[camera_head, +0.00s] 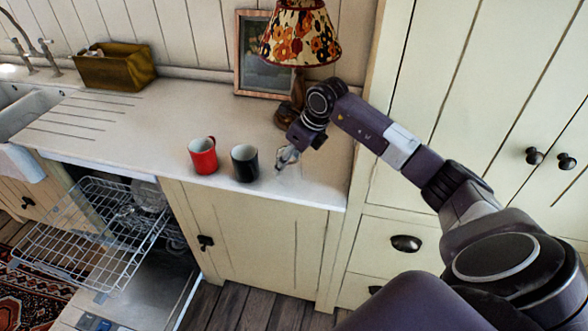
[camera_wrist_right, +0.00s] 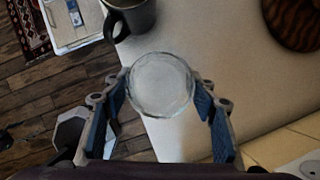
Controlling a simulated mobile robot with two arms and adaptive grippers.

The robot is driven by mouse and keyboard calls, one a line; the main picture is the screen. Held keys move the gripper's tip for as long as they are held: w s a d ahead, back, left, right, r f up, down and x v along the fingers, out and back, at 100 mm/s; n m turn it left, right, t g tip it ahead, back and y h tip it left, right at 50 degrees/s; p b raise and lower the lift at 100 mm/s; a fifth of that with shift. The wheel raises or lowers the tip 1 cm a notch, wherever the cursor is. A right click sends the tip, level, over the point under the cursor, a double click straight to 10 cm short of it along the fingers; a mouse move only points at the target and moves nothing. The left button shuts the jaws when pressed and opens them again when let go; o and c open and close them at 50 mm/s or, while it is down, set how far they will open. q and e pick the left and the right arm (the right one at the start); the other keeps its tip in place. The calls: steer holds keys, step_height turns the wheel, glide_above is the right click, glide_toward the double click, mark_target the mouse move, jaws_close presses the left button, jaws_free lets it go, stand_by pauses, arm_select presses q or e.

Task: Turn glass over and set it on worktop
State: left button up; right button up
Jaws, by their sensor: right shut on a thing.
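My right gripper (camera_head: 288,155) is over the right part of the worktop (camera_head: 245,115), near its front edge. In the wrist view the gripper (camera_wrist_right: 160,98) is shut on a clear glass (camera_wrist_right: 160,82), with a blue-padded finger on each side. One round, faceted end of the glass faces the camera; I cannot tell whether it is the base or the rim. In the head view the glass is small and mostly hidden by the gripper, so whether it touches the worktop is unclear. My left gripper is not in view.
A dark mug (camera_head: 245,163) stands just left of the gripper, with a red mug (camera_head: 203,155) beyond it. A lamp (camera_head: 300,35) and a picture frame (camera_head: 252,78) stand behind. The open dishwasher rack (camera_head: 95,235) is below left. The worktop behind the mugs is clear.

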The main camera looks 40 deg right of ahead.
steer(key=f, duration=0.3)
steer(key=shift+d+b, duration=0.3)
steer(key=shift+b, duration=0.1)
steer(key=shift+d, duration=0.25)
steer(key=shift+a, duration=0.35)
steer(key=o, duration=0.9)
steer(key=shift+a+f, duration=0.1)
steer(key=shift+f, duration=0.05)
steer(key=shift+o, duration=1.4)
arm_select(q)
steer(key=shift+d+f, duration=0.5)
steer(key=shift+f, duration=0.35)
arm_select(e)
steer(key=shift+o, duration=1)
steer(key=shift+d, duration=0.2)
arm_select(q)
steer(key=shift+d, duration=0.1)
